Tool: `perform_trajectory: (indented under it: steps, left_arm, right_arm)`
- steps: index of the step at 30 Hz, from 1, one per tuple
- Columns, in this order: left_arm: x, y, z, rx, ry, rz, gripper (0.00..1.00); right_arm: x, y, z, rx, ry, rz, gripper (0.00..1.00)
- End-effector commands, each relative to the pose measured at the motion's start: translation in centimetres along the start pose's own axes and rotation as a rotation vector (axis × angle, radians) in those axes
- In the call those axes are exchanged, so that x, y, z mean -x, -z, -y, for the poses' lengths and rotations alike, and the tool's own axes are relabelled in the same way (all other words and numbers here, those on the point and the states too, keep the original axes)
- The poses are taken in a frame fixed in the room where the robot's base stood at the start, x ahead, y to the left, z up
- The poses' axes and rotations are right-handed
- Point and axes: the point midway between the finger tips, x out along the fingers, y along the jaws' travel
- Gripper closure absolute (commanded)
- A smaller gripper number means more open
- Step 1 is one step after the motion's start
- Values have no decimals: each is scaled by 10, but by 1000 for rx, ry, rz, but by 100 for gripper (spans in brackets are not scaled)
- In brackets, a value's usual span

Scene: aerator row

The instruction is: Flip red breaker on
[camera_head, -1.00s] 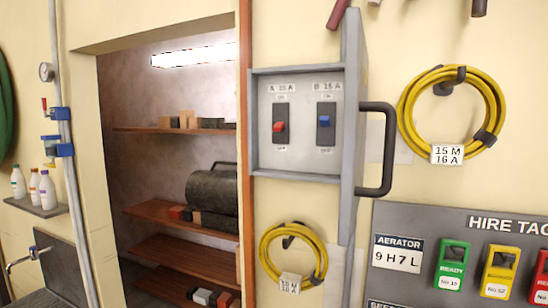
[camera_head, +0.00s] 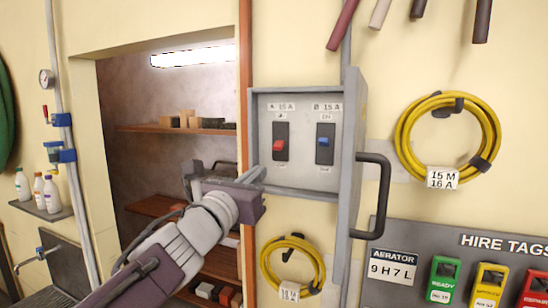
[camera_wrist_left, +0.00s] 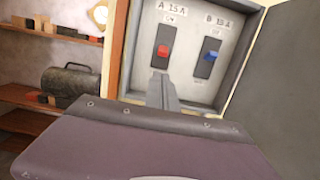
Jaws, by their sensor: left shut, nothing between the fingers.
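The red breaker (camera_head: 280,146) is a red toggle on a dark plate, labelled A 15 A, inside a grey wall box (camera_head: 305,181). Its toggle sits in the lower half of the plate. It also shows in the left wrist view (camera_wrist_left: 165,51). To its right is a blue breaker (camera_head: 324,143), labelled B 15 A. My left gripper (camera_head: 258,175) is shut and empty, below and slightly left of the red breaker, near the box's lower left edge. In the left wrist view its closed fingers (camera_wrist_left: 163,92) point up towards the red toggle; contact cannot be told. My right gripper is not in view.
The box's door stands open on the right with a dark handle (camera_head: 378,195). Yellow cable coils (camera_head: 402,137) hang on the wall right of the box and below it. A hire tag board (camera_head: 405,235) is lower right. A shelved recess (camera_head: 170,130) opens on the left.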

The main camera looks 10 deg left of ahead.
Motion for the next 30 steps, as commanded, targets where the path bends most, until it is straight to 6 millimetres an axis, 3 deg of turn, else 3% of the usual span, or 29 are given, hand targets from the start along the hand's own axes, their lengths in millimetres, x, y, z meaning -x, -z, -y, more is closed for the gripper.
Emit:
perform_trajectory:
  steps: [5,12,18,30]
  left_arm:
    - [-14,1,0,2,0,-2,100]
    - [-62,-1,0,3,-1,-4,100]
    - [-91,-1,-1,2,-2,-2,100]
    - [-100,1,-1,2,-3,-1,100]
  right_arm:
    - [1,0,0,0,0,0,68]
    - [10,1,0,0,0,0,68]
    - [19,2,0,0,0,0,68]
    - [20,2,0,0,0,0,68]
